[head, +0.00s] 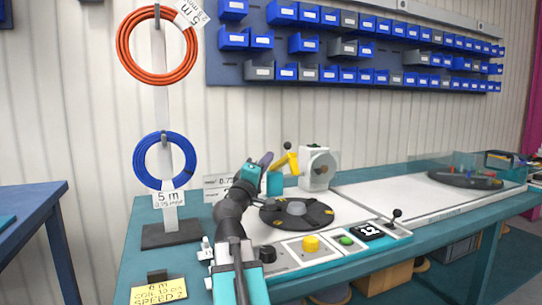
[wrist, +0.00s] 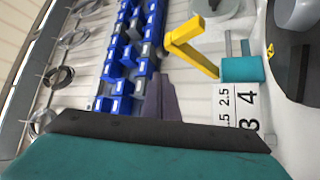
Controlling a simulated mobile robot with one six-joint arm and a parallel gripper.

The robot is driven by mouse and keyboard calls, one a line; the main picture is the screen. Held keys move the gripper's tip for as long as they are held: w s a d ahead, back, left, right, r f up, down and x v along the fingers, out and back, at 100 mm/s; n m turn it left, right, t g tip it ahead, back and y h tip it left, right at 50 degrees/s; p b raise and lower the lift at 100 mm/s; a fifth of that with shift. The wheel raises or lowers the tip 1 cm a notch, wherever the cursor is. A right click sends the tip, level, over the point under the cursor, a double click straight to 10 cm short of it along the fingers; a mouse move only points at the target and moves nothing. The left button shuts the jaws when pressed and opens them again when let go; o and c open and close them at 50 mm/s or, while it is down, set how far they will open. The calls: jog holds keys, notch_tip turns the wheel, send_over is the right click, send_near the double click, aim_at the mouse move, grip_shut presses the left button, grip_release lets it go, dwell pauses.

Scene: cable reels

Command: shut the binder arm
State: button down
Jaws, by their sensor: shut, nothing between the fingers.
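The binder arm (head: 283,163) is a yellow bent lever by a teal block (head: 275,183), beside a white machine (head: 318,170) on the bench. It stands raised and angled, and a black knob shows just above it. In the wrist view the yellow arm (wrist: 188,48) is to the upper right of my gripper, with the teal block (wrist: 242,69) further right. My gripper (head: 265,160) has dark purple fingers, close to the left of the yellow arm in the head view. The fingers (wrist: 160,92) are shut and empty, apart from the arm in the wrist view.
A dark round turntable (head: 296,214) lies right of my arm. A control panel with a yellow button (head: 311,243) and a small lever (head: 396,216) runs along the front. A blue cable coil (head: 165,160) hangs on a stand at left. Blue bins (head: 260,71) line the wall.

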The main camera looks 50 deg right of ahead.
jog(key=shift+v, duration=2.05)
